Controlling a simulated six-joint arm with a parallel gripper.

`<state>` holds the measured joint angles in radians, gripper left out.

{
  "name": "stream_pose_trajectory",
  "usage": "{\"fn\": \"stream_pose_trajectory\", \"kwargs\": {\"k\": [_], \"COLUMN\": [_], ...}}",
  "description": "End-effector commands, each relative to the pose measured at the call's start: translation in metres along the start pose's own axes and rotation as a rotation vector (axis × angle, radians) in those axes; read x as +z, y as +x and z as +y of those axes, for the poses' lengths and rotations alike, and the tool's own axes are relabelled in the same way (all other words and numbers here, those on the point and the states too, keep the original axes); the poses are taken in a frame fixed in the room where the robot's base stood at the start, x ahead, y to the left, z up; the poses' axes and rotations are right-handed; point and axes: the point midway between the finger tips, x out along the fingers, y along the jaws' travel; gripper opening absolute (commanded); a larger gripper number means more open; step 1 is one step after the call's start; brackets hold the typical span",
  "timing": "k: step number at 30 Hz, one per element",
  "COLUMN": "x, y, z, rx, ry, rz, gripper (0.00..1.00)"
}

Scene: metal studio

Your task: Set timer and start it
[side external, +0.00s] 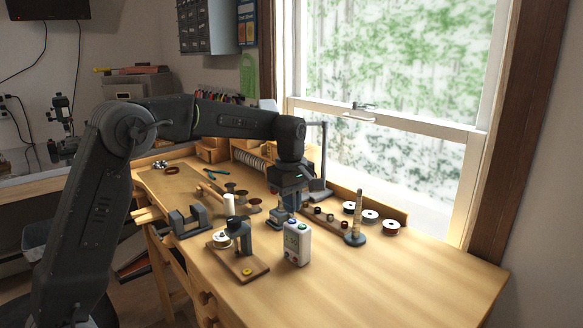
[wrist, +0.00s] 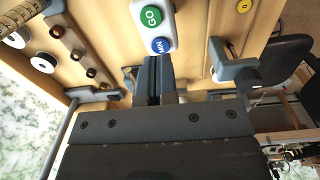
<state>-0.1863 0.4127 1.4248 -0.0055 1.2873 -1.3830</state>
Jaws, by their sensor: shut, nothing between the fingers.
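The timer (side external: 297,246) is a white upright box on the bench, with coloured buttons on its upper part. In the wrist view the timer (wrist: 167,6) shows a green GO button (wrist: 151,17) and a blue button (wrist: 160,45) whose lettering looks like MIN. My gripper (side external: 284,218) points down just behind the timer in the side view. In the wrist view my gripper (wrist: 153,62) is shut and empty, its fingertips close to the blue button. I cannot tell whether they touch the timer. Its display is not readable.
A small press on a wooden base (side external: 243,268) stands left of the timer. A grey vise (side external: 191,221) is farther left. The bench's front right (side external: 410,275) is clear.

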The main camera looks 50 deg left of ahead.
Motion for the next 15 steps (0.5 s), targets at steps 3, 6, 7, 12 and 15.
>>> {"fn": "stream_pose_trajectory", "kwargs": {"k": [3, 6, 7, 12, 15], "x": [-0.001, -0.001, -0.001, -0.001, -0.001], "y": [-0.032, -0.056, -0.062, -0.092, -0.103], "z": [0.002, 0.002, 0.002, 0.002, 0.003], "rx": [0.011, 0.012, 0.012, 0.011, 0.01], "ry": [-0.001, -0.001, -0.002, -0.002, -0.002], "rz": [0.001, 0.001, 0.001, 0.0, 0.0], "gripper": [0.0, 0.0, 0.0, 0.0, 0.0]}}
